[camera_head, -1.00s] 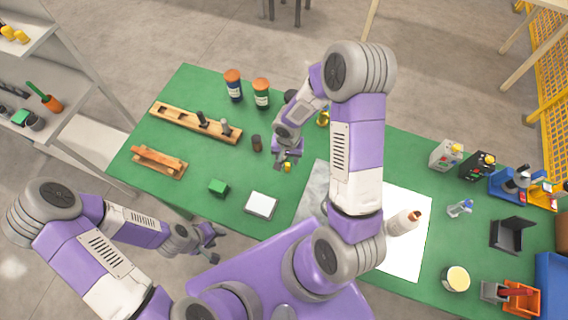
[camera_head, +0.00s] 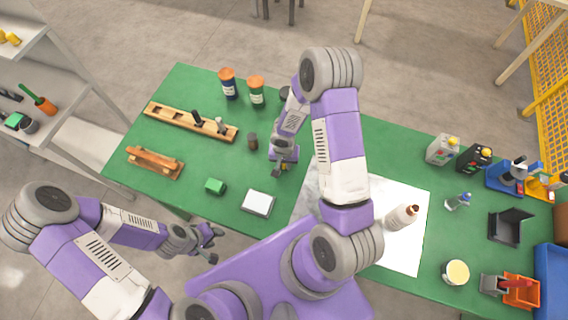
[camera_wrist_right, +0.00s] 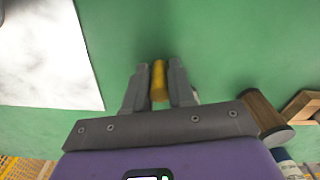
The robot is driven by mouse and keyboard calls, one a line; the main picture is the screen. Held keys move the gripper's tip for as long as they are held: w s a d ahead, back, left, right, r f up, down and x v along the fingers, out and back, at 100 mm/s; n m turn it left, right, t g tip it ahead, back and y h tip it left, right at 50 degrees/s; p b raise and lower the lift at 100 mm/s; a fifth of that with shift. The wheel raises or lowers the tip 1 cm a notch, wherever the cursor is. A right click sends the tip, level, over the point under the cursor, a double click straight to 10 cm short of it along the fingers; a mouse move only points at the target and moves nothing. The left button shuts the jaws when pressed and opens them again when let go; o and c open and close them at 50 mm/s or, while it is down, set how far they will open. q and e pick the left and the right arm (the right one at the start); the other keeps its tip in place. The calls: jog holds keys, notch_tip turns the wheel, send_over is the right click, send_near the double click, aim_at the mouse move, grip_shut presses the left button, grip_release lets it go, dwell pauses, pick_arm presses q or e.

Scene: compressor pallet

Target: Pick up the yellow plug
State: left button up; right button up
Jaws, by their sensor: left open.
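The yellow plug (camera_wrist_right: 158,82) stands out against the green table in the right wrist view. It lies between the two fingers of my right gripper (camera_wrist_right: 159,72), whose pads close in on both its sides with hardly any gap. In the head view my right gripper (camera_head: 281,170) is low over the middle of the green table, and the plug is mostly hidden by it. Whether the plug touches the table is unclear. My left gripper (camera_head: 212,240) is open and empty near the table's front edge, away from the plug.
On the green table (camera_head: 205,130), a dark brown cylinder (camera_head: 253,141) stands close to my right gripper.

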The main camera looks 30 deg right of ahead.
grip_shut()
